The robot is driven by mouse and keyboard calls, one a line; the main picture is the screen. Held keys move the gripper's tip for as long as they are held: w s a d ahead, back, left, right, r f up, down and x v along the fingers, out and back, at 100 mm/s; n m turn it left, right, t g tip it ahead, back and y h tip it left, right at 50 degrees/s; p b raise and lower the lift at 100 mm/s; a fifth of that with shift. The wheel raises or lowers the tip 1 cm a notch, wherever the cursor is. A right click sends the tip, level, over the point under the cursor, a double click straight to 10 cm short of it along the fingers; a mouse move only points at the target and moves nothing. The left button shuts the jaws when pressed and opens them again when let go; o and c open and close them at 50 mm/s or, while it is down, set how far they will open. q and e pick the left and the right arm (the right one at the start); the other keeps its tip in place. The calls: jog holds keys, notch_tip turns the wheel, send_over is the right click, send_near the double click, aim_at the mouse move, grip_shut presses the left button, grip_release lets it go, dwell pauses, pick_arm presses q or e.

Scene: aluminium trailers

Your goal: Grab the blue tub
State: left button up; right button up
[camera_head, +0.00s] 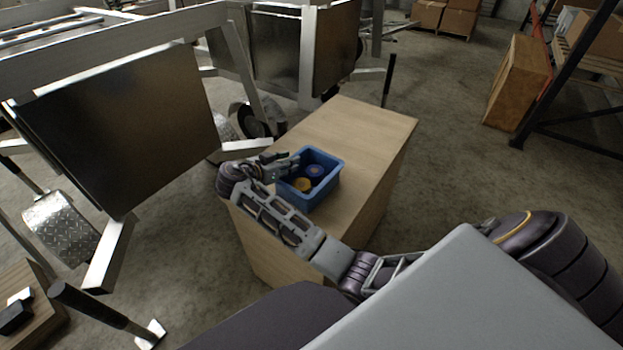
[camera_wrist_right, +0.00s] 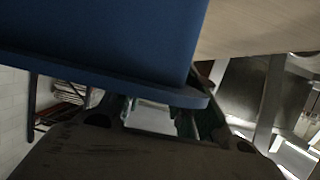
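The blue tub (camera_head: 324,190) stands upright on a light wooden box-shaped table in the head view. It holds a yellow round item (camera_head: 303,185) and a blue round item (camera_head: 316,171). My right gripper (camera_head: 287,163) is at the tub's left rim, with its fingers at or over that edge. In the right wrist view the tub's wall and rim (camera_wrist_right: 110,55) fill the upper left, close in front of my right gripper (camera_wrist_right: 160,112). The rim hides the fingertips, so I cannot tell whether they grip it. My left gripper is not in view.
The wooden table (camera_head: 372,128) has bare top behind and right of the tub. Aluminium trailers (camera_head: 130,125) stand close on the left.

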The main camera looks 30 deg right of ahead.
jog(key=shift+a, duration=0.1)
dwell(0.4)
grip_shut()
jog(key=shift+r, duration=0.1)
